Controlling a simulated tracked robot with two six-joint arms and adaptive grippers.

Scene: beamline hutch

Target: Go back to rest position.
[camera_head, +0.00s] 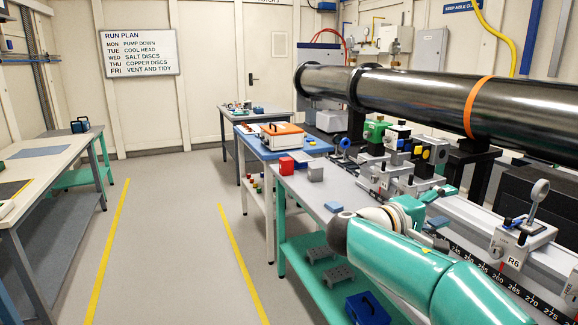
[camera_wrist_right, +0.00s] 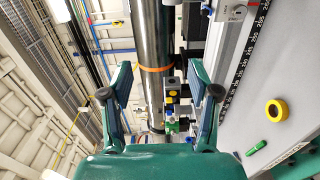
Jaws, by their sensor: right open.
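My right arm comes in from the lower right of the head view, teal with a pale wrist ring. My right gripper (camera_head: 443,208) is beside the scaled rail, at the right end of the grey-topped bench. In the right wrist view the gripper (camera_wrist_right: 160,92) has its two teal fingers with blue pads spread wide, with nothing held between them. My left gripper is in neither view.
A long dark beam pipe (camera_head: 420,97) with an orange band runs above the rail (camera_head: 490,270) and its optics. An orange-lidded case (camera_head: 283,137) sits behind. The left aisle floor (camera_head: 170,230) is clear.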

